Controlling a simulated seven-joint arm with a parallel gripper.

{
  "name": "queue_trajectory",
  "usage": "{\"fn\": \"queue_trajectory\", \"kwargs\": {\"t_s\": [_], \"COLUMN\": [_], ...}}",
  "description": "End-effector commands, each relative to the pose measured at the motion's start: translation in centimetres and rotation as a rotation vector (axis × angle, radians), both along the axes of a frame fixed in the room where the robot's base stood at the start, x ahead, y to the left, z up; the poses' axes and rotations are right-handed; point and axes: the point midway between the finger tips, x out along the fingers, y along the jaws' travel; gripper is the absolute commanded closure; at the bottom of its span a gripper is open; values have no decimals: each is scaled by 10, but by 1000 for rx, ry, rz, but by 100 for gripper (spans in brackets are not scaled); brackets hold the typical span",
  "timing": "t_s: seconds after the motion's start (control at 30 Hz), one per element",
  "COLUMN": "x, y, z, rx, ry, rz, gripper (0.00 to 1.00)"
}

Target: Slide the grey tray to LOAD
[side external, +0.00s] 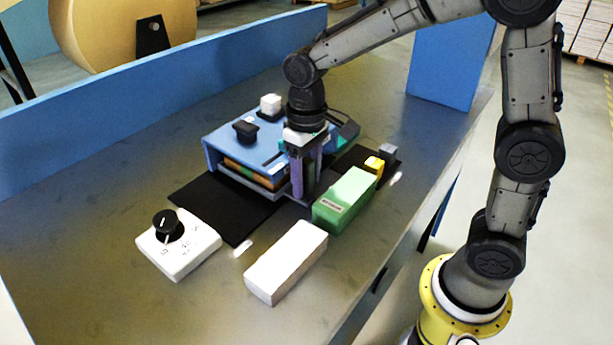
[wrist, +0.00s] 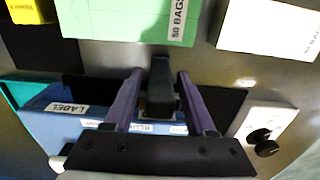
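The grey tray (side external: 252,190) shows as a thin grey edge low at the front of the blue box-like station (side external: 228,142), with orange and green material above it. Most of the tray is hidden under the station and behind my gripper. My gripper (side external: 306,194) points down at the tray's right end. In the wrist view its two purple fingers (wrist: 160,74) stand apart on either side of a dark upright handle (wrist: 162,95), with gaps showing on both sides. I cannot tell whether the handle belongs to the tray. No LOAD mark is readable.
A green box (side external: 345,200) and a white box (side external: 286,262) stand close in front. A white dial unit (side external: 178,245) sits left, beside a black mat (side external: 222,208). A yellow block (side external: 374,166) lies right. A blue wall (side external: 150,105) lines the back.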

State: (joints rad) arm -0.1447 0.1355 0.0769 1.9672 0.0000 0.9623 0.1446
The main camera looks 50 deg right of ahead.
Motion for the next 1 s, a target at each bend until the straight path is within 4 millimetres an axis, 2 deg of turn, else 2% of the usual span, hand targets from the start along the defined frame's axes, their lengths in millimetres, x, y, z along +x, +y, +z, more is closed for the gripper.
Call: {"fn": "queue_trajectory", "kwargs": {"t_s": [0.03,0.2,0.3,1.0], "x": [0,0,0,0], "y": [0,0,0,0], "z": [0,0,0,1], "rx": [0,0,0,0], "ry": [0,0,0,-1], "rz": [0,0,0,0], "gripper": [55,86,100,100]}}
